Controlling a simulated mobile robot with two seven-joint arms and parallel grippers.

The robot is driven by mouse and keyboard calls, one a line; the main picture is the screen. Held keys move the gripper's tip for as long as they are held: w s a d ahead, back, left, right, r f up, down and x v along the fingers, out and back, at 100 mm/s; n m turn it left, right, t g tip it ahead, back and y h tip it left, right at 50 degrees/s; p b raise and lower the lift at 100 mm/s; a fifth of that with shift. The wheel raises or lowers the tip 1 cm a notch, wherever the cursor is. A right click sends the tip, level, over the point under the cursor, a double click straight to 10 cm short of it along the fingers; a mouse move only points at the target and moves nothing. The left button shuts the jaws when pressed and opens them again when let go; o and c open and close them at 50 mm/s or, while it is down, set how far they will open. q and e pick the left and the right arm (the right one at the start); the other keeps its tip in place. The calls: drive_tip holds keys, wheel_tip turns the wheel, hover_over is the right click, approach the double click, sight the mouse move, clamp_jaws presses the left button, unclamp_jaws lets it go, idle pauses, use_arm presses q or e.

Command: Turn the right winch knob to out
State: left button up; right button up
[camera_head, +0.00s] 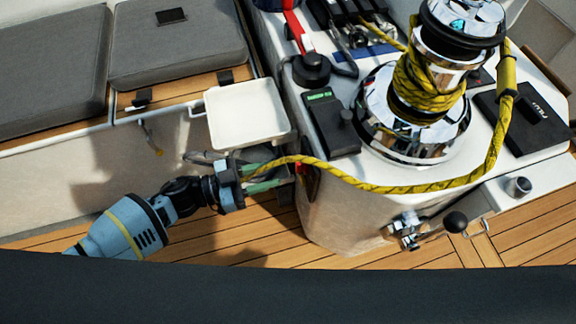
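A chrome winch (372,117) with yellow rope (398,188) wound round it stands on the white console at the right. A dark box with a green display (326,120) sits left of the winch base, and a small dark knob (347,115) stands up at its right edge. I cannot tell for sure that this is the task's knob. My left gripper (270,178) is low beside the console's left wall, below and apart from the box. The rope runs by its fingers. Whether they hold it is unclear. My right gripper is not in view.
A white tray (245,113) sits just above my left gripper. Grey cushions (178,42) lie at the upper left. A chrome handle with a black ball (455,222) juts from the console's front. A black panel (525,117) is at the right. Open wooden deck (215,248) lies below.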

sight(301, 167)
use_arm(q)
drive_tip(key=x, duration=0.5)
drive_tip(key=shift+w+d, duration=0.15)
drive_tip(key=shift+d, duration=0.15)
clamp_jaws()
